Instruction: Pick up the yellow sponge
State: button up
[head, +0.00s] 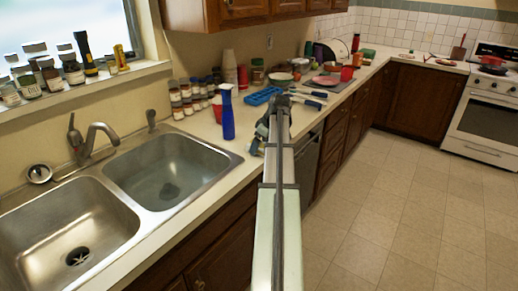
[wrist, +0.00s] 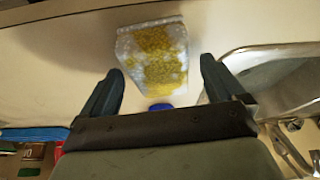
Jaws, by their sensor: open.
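The yellow sponge (wrist: 158,52) shows in the wrist view, a mottled yellow and whitish block lying on the pale counter. My gripper (wrist: 160,68) is open, with one dark finger to the left and one to the right of the sponge's near part. The gap between the fingers is empty in front of the palm, and I cannot tell how high the fingers are above the counter. In the head view my gripper (head: 272,128) is over the counter to the right of the sink.
A blue tray (head: 262,96) and several jars and cups lie behind. The sink's edge (wrist: 262,50) is right of the sponge in the wrist view. Bare counter (wrist: 60,70) lies left.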

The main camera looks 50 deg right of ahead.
jog(key=shift+c, duration=0.2)
jog(key=c, duration=1.1)
jog(key=shift+o, duration=0.2)
notch_tip(320, 180, up, 10)
jog(key=shift+r, duration=0.25)
jog(key=o, duration=0.4)
jog(key=c, duration=0.3)
